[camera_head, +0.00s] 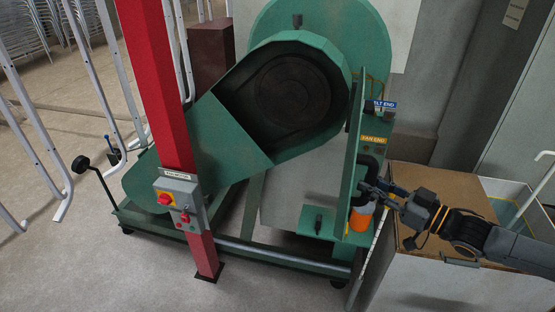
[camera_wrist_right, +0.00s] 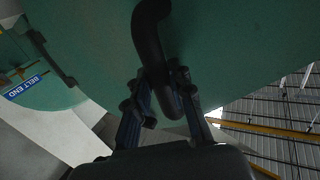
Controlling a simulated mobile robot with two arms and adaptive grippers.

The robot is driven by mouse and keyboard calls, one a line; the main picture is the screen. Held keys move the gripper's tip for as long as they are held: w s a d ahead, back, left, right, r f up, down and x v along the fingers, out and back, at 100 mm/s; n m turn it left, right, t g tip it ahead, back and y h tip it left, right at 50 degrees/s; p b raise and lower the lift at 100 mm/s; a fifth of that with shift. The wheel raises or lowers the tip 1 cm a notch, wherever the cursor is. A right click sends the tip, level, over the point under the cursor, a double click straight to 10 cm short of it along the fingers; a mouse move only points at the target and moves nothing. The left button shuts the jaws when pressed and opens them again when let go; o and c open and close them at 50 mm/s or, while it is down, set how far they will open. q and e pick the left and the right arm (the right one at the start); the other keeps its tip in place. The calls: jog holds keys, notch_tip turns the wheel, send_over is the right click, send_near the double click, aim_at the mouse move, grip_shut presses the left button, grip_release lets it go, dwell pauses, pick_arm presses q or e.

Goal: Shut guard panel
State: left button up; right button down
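The green guard panel (camera_head: 349,185) stands swung open, seen nearly edge-on at the right side of the green machine housing (camera_head: 230,125). The housing's front is open and shows a dark round wheel (camera_head: 293,90) inside. A black curved handle (camera_head: 369,168) is on the panel's right face. My right gripper (camera_head: 369,190) is at this handle. In the right wrist view the panel (camera_wrist_right: 235,45) fills the top, and the handle (camera_wrist_right: 152,30) runs down between my two fingers, which look closed around it. My left gripper is not in view.
A red post (camera_head: 160,90) with a grey switch box (camera_head: 178,198) stands before the machine. An orange container (camera_head: 360,219) sits just below my right gripper. A brown-topped box (camera_head: 470,184) is under my right arm. White chair frames (camera_head: 105,70) stand at left.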

jog(key=w+a+b, duration=0.1)
jog(key=w+a, duration=0.2)
jog(key=a, duration=0.6)
jog(key=shift+a+r, duration=0.2)
jog(key=shift+a, duration=0.2)
jog(key=w+a, duration=0.5)
jog(key=a, duration=0.3)
jog(key=shift+a+b, duration=0.35)
jog(key=shift+b, duration=0.1)
